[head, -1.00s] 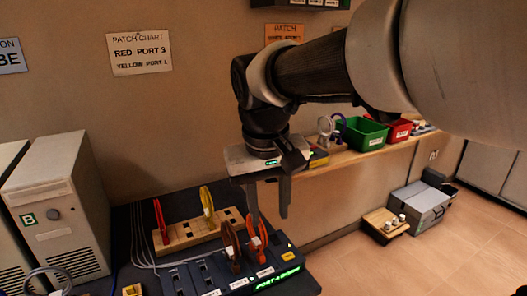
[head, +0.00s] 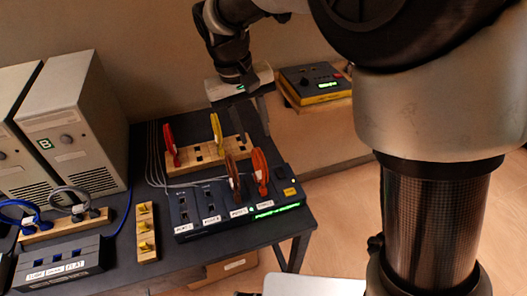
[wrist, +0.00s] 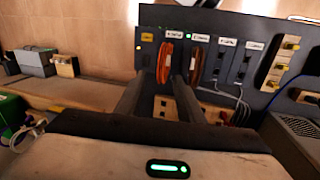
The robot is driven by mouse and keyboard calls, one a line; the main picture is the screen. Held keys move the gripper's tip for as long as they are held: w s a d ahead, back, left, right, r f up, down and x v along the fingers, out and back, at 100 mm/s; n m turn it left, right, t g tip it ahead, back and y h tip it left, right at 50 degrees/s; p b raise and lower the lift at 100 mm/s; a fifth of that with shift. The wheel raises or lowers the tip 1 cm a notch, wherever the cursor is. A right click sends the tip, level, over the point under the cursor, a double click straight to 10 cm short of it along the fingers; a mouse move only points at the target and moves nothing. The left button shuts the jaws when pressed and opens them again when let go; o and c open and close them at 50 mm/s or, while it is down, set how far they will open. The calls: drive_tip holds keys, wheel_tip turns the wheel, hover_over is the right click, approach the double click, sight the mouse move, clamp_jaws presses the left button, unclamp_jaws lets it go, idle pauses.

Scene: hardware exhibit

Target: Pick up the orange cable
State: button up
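The orange cable (head: 260,172) is a looped cable standing upright in the right part of the dark port panel (head: 215,228), right of a brown looped cable (head: 234,184). In the wrist view the orange cable (wrist: 165,62) shows just beyond my fingertips, with the brown cable (wrist: 194,60) to its right. My gripper (head: 254,116) points down behind the panel, near the right end of a wooden rack. In the wrist view my gripper (wrist: 158,82) has its two fingers apart with nothing held between them. The lower finger parts are partly hidden in the head view.
The wooden rack (head: 184,160) holds a red cable (head: 170,142) and a yellow cable (head: 216,133) behind the panel. A black and yellow device (head: 315,83) sits on a shelf at the back right. White computer towers (head: 72,115) stand left. Floor is open at right.

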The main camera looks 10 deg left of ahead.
sight(260, 154)
drive_tip(key=f, duration=0.4)
drive_tip(key=shift+w+d+f, duration=0.15)
drive_tip(key=shift+d, duration=0.25)
drive_tip(key=f, duration=0.3)
drive_tip(key=f+b, duration=0.1)
drive_tip(key=f, duration=0.1)
drive_tip(key=shift+d+f, duration=0.1)
drive_tip(key=shift+d, duration=0.25)
clamp_jaws()
